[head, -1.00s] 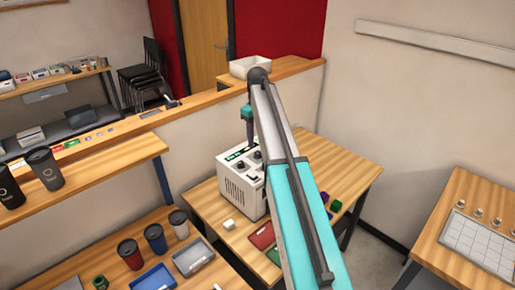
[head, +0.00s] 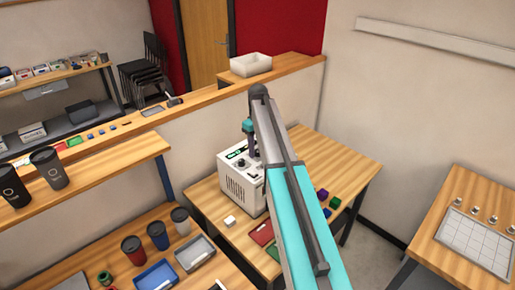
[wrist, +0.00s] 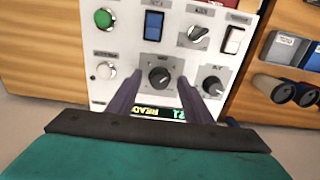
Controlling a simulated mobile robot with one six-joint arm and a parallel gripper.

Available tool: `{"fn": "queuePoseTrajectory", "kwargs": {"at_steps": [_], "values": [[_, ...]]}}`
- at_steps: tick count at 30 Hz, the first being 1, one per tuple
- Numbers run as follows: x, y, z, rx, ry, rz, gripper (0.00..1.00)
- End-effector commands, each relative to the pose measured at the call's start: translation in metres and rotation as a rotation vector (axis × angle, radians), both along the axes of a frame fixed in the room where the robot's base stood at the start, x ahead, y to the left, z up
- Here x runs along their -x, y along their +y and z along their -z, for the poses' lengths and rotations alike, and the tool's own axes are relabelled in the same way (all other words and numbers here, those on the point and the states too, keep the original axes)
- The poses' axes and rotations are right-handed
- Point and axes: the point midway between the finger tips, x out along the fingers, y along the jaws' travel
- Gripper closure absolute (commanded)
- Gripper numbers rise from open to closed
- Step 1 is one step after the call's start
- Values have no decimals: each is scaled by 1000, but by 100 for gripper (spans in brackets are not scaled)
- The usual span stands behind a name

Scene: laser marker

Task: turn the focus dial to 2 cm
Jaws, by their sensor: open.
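The white laser marker box (head: 232,183) stands on a wooden table, with a lit green display and dark knobs on its upper face. My gripper (head: 251,150) is low over that panel, partly hidden by my arm. In the wrist view my gripper (wrist: 160,78) is open, its two purple fingers on either side of a dark central dial (wrist: 159,77). I cannot tell whether they touch it. The dial's label is upside down and too small to read, so I cannot tell if it is the focus dial. Another dark dial (wrist: 212,87) sits just right of the right finger.
Coloured plates and small blocks lie by the box. A white bin (head: 250,65) stands on the ledge behind.

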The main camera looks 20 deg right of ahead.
Motion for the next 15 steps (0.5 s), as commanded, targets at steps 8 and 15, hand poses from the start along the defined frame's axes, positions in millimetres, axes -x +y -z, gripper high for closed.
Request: {"fn": "queuePoseTrajectory", "kwargs": {"at_steps": [8,15], "values": [[0,0,0,0,0,1,91],[1,-1,0,-3,1,11,95]]}}
